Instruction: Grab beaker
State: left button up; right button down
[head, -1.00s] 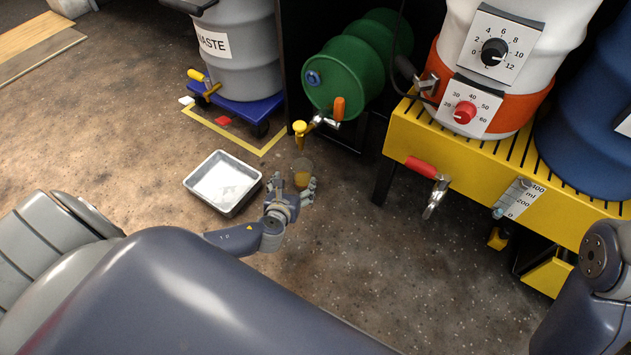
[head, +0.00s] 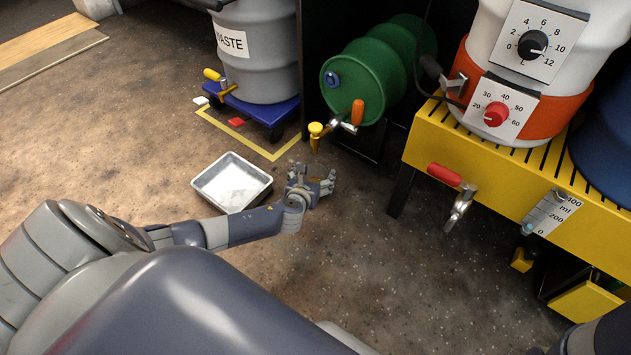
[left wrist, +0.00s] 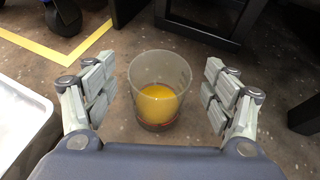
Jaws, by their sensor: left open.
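A clear beaker (left wrist: 160,88) with orange-yellow liquid in its lower part stands upright on the floor in the left wrist view. My left gripper (left wrist: 160,98) is open, with one finger on each side of the beaker and a visible gap to both. In the head view my left gripper (head: 312,186) is low over the floor, right of a metal tray, and largely hides the beaker. My right gripper is not in view; only part of the right arm shows at the lower right.
The tray (head: 232,184) lies left of the gripper. The grey waste drum (head: 257,62) sits on a blue dolly (head: 265,108). A yellow stand (head: 480,165) with a red-handled tap is at right.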

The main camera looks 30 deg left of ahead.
pick_arm(q)
jog(key=shift+b+x, duration=0.5)
jog(key=shift+x, duration=0.5)
jog(key=shift+w, duration=0.15)
jog(key=c, duration=1.1)
jog(key=shift+r, duration=0.15)
